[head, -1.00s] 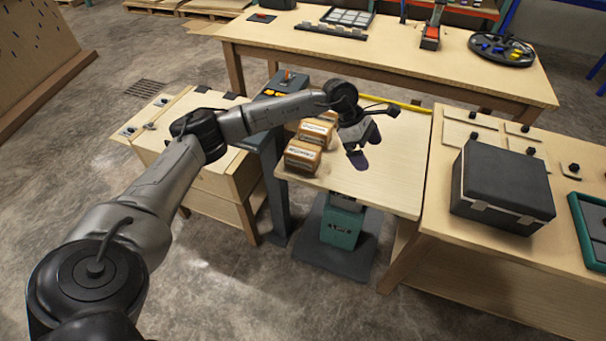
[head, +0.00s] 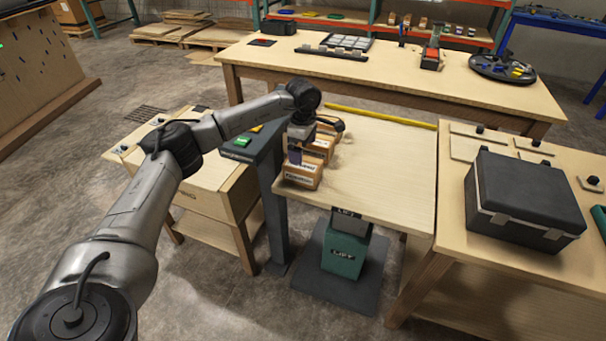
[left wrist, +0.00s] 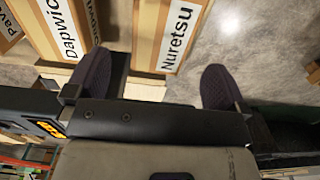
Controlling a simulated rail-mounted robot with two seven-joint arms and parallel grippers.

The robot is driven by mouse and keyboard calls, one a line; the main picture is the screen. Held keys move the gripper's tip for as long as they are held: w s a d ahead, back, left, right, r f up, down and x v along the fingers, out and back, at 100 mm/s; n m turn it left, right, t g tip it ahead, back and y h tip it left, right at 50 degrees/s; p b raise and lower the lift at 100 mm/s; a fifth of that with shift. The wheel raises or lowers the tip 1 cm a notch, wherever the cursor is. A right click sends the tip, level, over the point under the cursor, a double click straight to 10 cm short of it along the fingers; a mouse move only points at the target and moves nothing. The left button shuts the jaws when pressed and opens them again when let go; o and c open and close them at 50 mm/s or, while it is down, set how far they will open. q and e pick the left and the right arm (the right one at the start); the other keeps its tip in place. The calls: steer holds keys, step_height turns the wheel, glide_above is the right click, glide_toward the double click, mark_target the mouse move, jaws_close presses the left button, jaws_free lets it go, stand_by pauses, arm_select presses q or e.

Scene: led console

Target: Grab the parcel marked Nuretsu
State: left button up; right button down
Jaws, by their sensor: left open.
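The parcel marked Nuretsu (left wrist: 177,38) is a brown box with a white label, at the end of a row of parcels in the left wrist view. In the head view the nearest parcel (head: 303,177) of the row, apparently the same one, sits at the left front of the wooden lift table (head: 385,185). My left gripper (head: 296,155) is open above it, pointing down. In the left wrist view its two dark fingertips (left wrist: 156,86) are apart, one on each side of the Nuretsu parcel. Contact cannot be told. My right gripper is not in view.
A parcel labelled Dapwio (left wrist: 62,35) and others stand close beside it. A grey post (head: 272,205) rises left of the lift table. A black case (head: 525,200) is on the right bench. The lift table's right part is clear.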

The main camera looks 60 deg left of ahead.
mark_target(303, 171)
arm_select(q)
steer(key=shift+d+f+b, duration=0.15)
steer(key=shift+f+b, duration=1.25)
steer(key=shift+f, duration=1.65)
steer(key=shift+r, duration=0.1)
steer(key=c, duration=1)
steer(key=shift+c, duration=0.6)
steer(key=shift+r, duration=0.15)
